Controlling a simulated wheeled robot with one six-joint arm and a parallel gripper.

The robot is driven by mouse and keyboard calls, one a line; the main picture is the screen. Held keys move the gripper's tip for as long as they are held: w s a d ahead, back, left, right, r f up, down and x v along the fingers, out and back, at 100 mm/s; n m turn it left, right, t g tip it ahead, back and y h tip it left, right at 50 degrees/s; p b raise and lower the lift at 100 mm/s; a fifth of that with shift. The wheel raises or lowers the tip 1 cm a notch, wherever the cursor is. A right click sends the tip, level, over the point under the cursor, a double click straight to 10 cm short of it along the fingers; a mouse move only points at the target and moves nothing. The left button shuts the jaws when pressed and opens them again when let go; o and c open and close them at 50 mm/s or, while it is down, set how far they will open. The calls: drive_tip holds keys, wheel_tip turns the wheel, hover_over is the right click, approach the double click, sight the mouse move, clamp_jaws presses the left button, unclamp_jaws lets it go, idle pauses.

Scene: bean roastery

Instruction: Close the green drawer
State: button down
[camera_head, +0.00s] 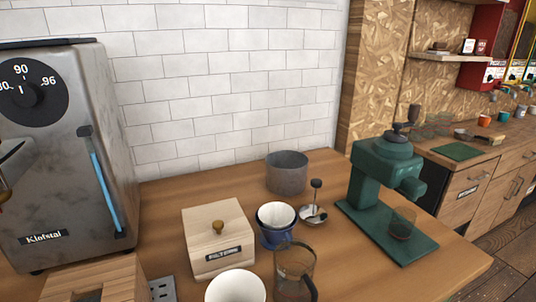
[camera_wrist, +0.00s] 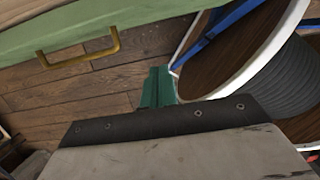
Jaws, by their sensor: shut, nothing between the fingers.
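A pale green front with a brass bar handle (camera_wrist: 80,48), which looks like the green drawer (camera_wrist: 150,20), crosses the top left of the wrist view. How far it stands open cannot be told. My gripper (camera_wrist: 158,72) is in the middle of the wrist view, its teal fingers shut together with nothing between them. In the picture its tips lie below and to the right of the handle, apart from it. Neither the green drawer nor my gripper shows in the head view.
In the wrist view, a white-rimmed round wooden thing with a ribbed grey drum (camera_wrist: 297,78) fills the right, close to my gripper. Plank floor (camera_wrist: 110,78) shows below the drawer. The head view shows a counter with a wooden filter box (camera_head: 218,240) and green grinder (camera_head: 385,190).

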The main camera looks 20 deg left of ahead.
drive_tip(key=w+a+f, duration=0.3)
drive_tip(key=w+f, duration=0.1)
drive_tip(key=f, duration=0.3)
drive_tip(key=shift+w+a+f, duration=0.2)
drive_tip(key=shift+a+f, duration=0.1)
drive_tip(key=shift+a, duration=0.1)
